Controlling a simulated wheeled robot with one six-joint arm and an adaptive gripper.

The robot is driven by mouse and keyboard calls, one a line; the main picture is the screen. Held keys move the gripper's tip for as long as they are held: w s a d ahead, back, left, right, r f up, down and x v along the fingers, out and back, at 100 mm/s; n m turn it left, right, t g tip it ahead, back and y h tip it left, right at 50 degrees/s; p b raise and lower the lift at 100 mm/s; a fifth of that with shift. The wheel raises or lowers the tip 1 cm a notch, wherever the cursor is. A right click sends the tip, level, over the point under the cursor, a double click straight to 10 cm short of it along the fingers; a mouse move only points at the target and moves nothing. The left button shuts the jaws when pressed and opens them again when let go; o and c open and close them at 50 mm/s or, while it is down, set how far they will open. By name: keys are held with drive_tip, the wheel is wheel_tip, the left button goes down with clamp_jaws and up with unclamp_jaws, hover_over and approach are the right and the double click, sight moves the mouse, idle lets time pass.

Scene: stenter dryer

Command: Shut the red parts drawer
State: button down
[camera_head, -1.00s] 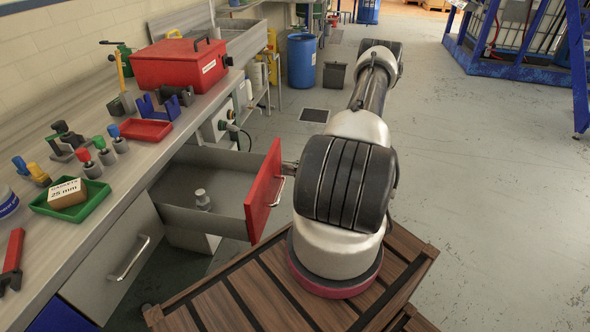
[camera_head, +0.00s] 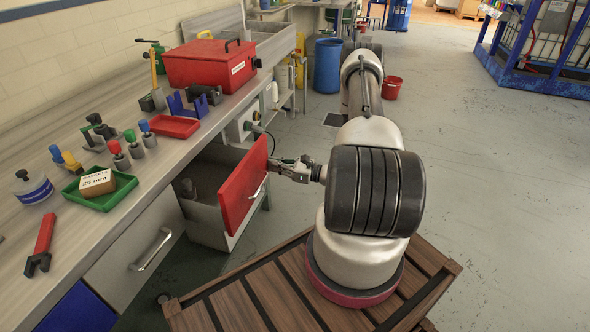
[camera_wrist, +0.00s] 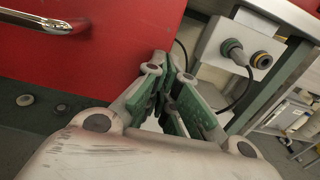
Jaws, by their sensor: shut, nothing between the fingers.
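The red parts drawer (camera_head: 242,190) stands partly out from under the workbench, with a grey inside and a silver bar handle on its red front. The red front also fills the upper left of the wrist view (camera_wrist: 85,70), with its handle (camera_wrist: 40,22) at the top left. My gripper (camera_head: 275,170) is shut and empty at the right side of the red front, near its upper edge. In the wrist view its green-padded fingers (camera_wrist: 172,75) are at the front's right edge; I cannot tell if they touch it.
A grey drawer (camera_head: 135,255) with a bar handle is shut to the left. The bench top (camera_head: 110,215) holds a red toolbox (camera_head: 210,65), trays and tools. A socket box (camera_wrist: 240,48) with a cable sits right of the drawer. Floor on the right is free.

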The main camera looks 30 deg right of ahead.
sight(236, 157)
drive_tip(key=x, duration=1.5)
drive_tip(key=shift+w+a, duration=0.2)
drive_tip(key=shift+w, duration=0.1)
drive_tip(key=shift+r, duration=0.1)
